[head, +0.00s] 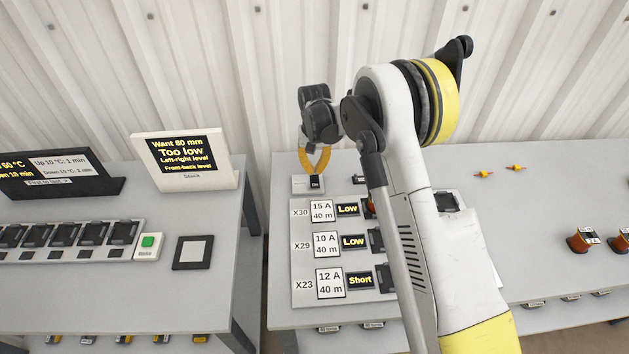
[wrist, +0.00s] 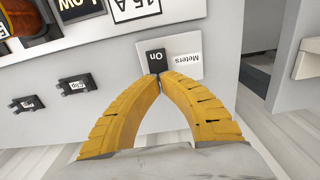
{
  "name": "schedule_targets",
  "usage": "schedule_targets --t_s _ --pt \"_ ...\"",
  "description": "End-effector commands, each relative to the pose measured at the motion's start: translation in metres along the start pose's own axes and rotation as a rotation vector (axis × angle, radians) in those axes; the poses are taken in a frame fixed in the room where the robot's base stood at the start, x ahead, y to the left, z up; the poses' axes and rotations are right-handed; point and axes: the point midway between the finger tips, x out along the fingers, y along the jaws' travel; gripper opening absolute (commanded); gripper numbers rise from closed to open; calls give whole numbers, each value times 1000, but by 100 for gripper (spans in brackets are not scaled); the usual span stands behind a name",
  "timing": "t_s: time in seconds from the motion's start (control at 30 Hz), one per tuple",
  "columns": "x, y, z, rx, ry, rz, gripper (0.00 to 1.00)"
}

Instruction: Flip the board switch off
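The board switch is a small black rocker marked "On" (head: 315,184) on a white plate at the top left of the meter board (head: 298,301). In the wrist view the black switch (wrist: 157,57) stands beside the word "Meters" on its white plate (wrist: 186,62). My gripper (head: 315,174) points down over the switch, and its yellow fingers come together at the tips. In the wrist view the fingertips (wrist: 163,78) sit right at the near edge of the switch. Whether they touch it I cannot tell. Nothing shows between them.
The board has rows X30, X29 and X23 with displays reading "Low" (head: 347,210), "Low" and "Short". My arm covers the board's right part. A levelling display (head: 184,162) stands on the left table. Copper spools (head: 580,240) stand at the right. A gap separates the tables.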

Motion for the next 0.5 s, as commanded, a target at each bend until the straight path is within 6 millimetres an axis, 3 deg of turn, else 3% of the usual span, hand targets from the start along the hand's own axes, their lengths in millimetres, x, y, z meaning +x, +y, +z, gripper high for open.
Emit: schedule_targets --t_s 0.5 --pt "8 0 0 0 0 0 0"
